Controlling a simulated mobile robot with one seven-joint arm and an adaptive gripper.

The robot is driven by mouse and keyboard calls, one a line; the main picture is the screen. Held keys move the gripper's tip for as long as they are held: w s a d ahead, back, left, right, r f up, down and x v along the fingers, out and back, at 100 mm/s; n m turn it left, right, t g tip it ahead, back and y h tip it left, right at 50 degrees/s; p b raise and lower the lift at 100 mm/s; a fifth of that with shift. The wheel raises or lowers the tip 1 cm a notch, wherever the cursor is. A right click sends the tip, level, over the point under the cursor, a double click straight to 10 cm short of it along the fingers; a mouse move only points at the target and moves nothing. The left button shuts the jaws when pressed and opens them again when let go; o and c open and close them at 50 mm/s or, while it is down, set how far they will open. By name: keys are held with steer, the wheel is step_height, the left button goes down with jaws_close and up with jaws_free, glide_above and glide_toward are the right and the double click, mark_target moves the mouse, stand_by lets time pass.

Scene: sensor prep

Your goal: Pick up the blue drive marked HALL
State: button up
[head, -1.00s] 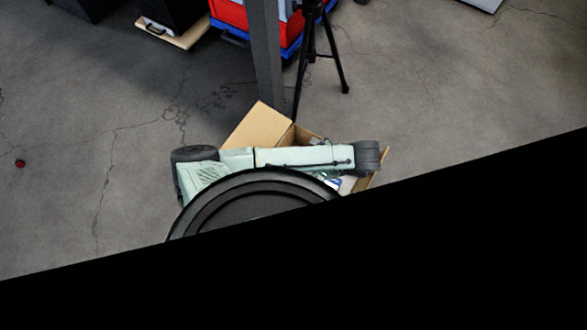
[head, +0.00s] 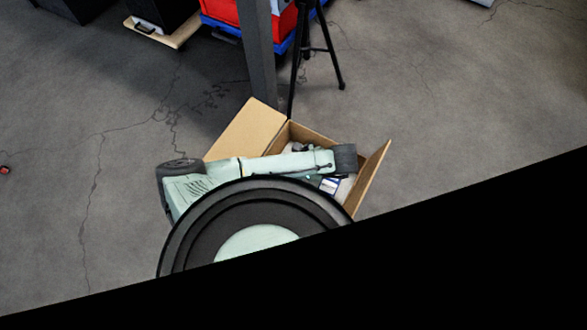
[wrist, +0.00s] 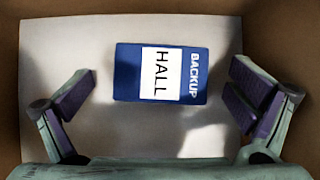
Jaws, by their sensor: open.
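The blue drive (wrist: 128,72) lies flat in the wrist view, with a white label reading HALL and white lettering BACKUP on its right. It rests on a pale sheet (wrist: 60,50) inside a cardboard box (head: 372,175). My gripper (wrist: 166,82) is open, one finger to the left of the drive and one to the right, with clear gaps on both sides. My arm hides much of the box there.
A box flap (head: 246,128) stands out at the back left. A grey post (head: 257,50) and a black tripod (head: 318,50) stand just behind the box. Red and blue bins (head: 222,12) are farther back.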

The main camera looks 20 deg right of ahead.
steer(key=c, duration=1.3)
